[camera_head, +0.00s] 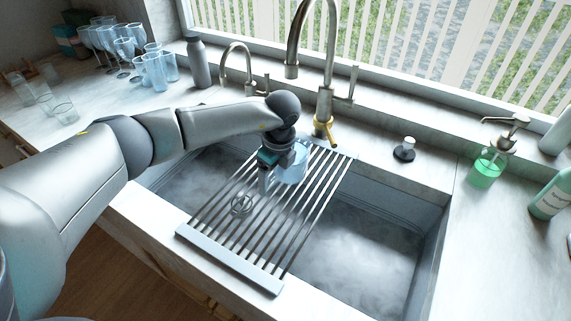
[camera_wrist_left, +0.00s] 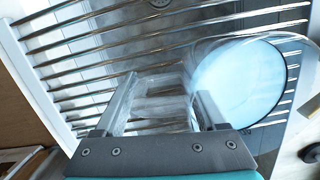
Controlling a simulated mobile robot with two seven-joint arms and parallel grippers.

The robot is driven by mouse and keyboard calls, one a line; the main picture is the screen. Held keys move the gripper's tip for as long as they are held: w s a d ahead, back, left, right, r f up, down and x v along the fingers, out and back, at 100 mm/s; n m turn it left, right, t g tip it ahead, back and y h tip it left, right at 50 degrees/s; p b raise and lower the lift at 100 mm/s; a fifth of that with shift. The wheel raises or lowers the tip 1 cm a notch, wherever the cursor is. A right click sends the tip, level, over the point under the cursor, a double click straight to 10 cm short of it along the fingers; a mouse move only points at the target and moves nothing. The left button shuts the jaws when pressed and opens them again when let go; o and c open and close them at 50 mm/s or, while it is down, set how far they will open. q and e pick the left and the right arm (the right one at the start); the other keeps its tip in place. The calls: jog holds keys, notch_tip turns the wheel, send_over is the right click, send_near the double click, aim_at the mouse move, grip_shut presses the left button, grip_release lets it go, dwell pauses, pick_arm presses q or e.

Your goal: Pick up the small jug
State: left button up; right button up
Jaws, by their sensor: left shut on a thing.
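The small jug (camera_head: 292,168) is clear glass with a bluish tint. In the head view it is at the far part of the drying rack (camera_head: 230,265) over the sink, partly hidden by my left gripper (camera_head: 268,175). In the left wrist view the jug (camera_wrist_left: 240,80) shows its round pale-blue body at the right. My left gripper (camera_wrist_left: 160,110) is shut on a clear part of it, seemingly the handle, between the two fingers. I cannot tell whether the jug touches the rack. My right gripper is not in view.
The metal sink (camera_head: 365,255) lies under and beside the rack. A tall faucet (camera_head: 325,90) stands behind it. Several glasses (camera_head: 125,50) and a grey bottle (camera_head: 198,62) stand at the back left. A green soap dispenser (camera_head: 488,168) stands at right.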

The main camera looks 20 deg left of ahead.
pick_arm(q)
jog(key=shift+r, duration=0.2)
grip_shut()
jog(key=shift+w+r, duration=0.1)
jog(key=shift+r, duration=0.1)
notch_tip(320, 180, up, 3)
jog(key=shift+r, duration=0.1)
jog(key=s, duration=0.6)
jog(key=s+a, duration=0.1)
jog(key=s, duration=0.5)
jog(key=s+a+b, duration=0.1)
jog(key=s, duration=0.5)
jog(key=shift+a+f, duration=0.2)
jog(key=shift+a, duration=0.05)
dwell(1.3)
